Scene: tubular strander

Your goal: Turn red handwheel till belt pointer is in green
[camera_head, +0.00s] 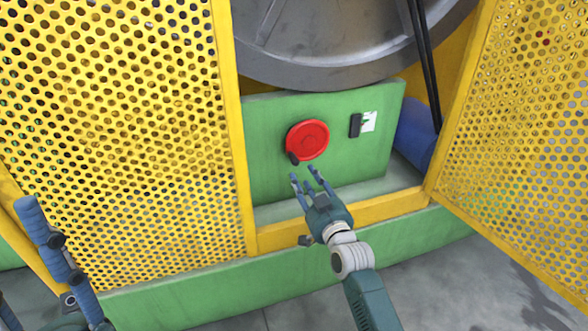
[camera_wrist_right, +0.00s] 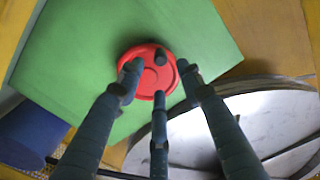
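The red handwheel (camera_head: 308,139) is mounted on the green panel (camera_head: 270,165); its dark knob (camera_head: 294,158) sits at the wheel's lower left. My right gripper (camera_head: 303,176) is just below the wheel, fingers spread and empty, pointing at the knob. In the right wrist view, the handwheel (camera_wrist_right: 145,80) lies beyond the fingertips, with the knob (camera_wrist_right: 160,57) seen between them; contact cannot be told. Right of the wheel are a black block (camera_head: 355,125) and a small white plate (camera_head: 369,121); the pointer's reading is too small to tell. My left gripper (camera_head: 45,240) shows partly at lower left.
Yellow perforated guard doors stand on the left (camera_head: 120,130) and right (camera_head: 515,140) of the opening. A yellow sill (camera_head: 385,208) crosses below the panel. A large grey metal wheel (camera_head: 340,45) is above it. A blue cylinder (camera_head: 414,135) lies right of the panel.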

